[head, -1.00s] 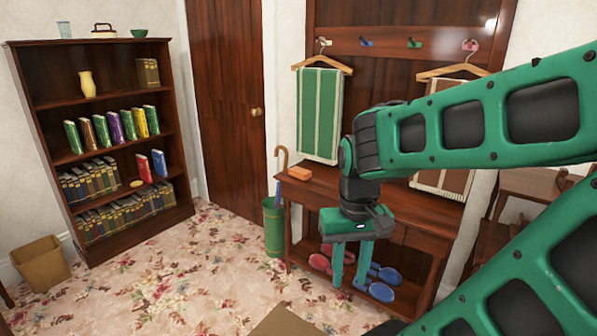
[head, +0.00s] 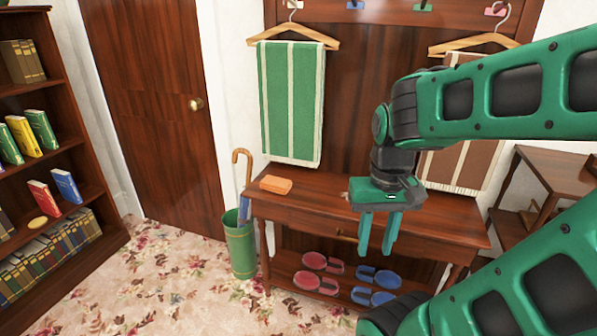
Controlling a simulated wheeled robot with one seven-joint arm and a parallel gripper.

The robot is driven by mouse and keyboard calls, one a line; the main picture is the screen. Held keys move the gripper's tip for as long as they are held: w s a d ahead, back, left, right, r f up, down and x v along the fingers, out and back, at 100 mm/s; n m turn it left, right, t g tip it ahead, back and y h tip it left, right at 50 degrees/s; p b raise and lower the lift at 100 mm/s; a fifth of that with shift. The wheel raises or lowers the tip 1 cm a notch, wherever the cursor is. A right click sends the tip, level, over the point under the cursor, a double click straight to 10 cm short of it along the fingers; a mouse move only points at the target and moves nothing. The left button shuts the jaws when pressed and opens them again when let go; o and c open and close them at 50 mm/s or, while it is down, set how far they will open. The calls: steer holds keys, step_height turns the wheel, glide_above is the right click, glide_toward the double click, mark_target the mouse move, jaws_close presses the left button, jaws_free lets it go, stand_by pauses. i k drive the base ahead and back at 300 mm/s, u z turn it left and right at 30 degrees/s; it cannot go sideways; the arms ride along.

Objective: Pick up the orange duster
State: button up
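A small orange block-shaped thing (head: 276,184), which looks like the orange duster, lies on the left end of the wooden hall bench top (head: 330,197). My gripper (head: 376,250) hangs with its fingers pointing down, in front of the bench and to the right of the orange thing. Its two green fingers are apart with nothing between them. The gripper is clear of the orange thing, which is fully in view.
A green umbrella bin (head: 240,245) with a cane stands left of the bench. Red slippers (head: 318,273) and blue slippers (head: 375,287) lie on its lower shelf. A green striped towel (head: 291,103) hangs above. Flowered carpet (head: 170,275) is free at the left front.

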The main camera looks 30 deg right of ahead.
mark_target(270, 183)
steer(key=z, duration=0.3)
steer(key=i, duration=1.05)
steer(key=z, duration=0.3)
